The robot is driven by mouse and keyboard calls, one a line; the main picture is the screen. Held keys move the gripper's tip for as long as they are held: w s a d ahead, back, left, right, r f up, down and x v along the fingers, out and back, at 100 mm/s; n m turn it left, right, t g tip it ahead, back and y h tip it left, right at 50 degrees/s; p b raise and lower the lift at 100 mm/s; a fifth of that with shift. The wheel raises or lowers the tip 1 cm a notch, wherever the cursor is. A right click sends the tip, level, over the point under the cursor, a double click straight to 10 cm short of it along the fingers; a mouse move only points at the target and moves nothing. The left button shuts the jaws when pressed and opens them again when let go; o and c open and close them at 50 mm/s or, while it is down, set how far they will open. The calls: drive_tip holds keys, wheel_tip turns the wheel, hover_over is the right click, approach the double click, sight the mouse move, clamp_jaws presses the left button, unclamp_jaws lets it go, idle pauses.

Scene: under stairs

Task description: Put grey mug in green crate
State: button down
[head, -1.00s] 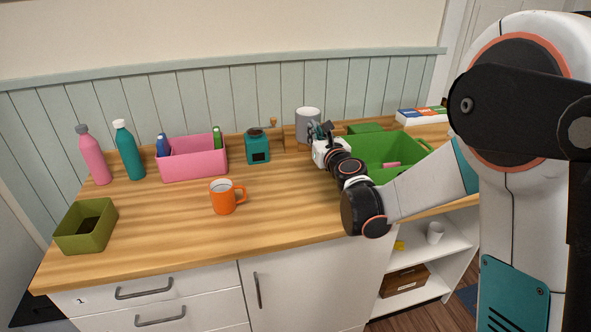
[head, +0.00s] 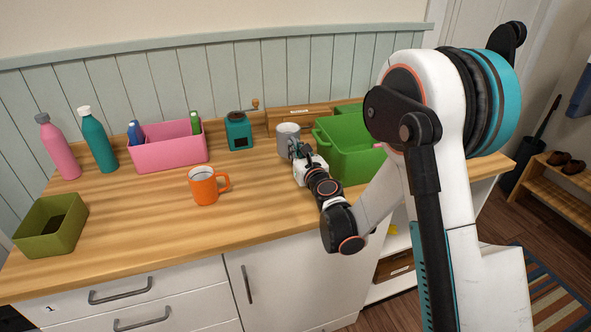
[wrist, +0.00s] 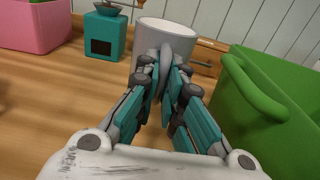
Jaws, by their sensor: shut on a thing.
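The grey mug (head: 287,134) is at the back of the counter, just left of the green crate (head: 352,160). In the wrist view the grey mug (wrist: 176,40) is upright, with its handle between the fingers. My gripper (head: 297,150) is shut on the handle; it also shows in the wrist view (wrist: 168,88). The green crate (wrist: 262,125) stands close on the right in the wrist view, apart from the mug. I cannot tell clearly whether the mug's base touches the counter. My arm hides part of the crate's right side.
An orange mug (head: 204,188) stands mid-counter. A pink bin (head: 172,153), a teal grinder (head: 238,132), two bottles and an olive box (head: 50,232) are to the left. A wooden box (head: 298,115) stands behind the mug. The counter's front middle is clear.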

drive_tip(key=shift+s+f+b, duration=0.1)
drive_tip(key=shift+f+b, duration=0.75)
drive_tip(key=shift+f, duration=1.7)
drive_tip(key=shift+f, duration=0.1)
drive_tip(key=c, duration=1.7)
unclamp_jaws()
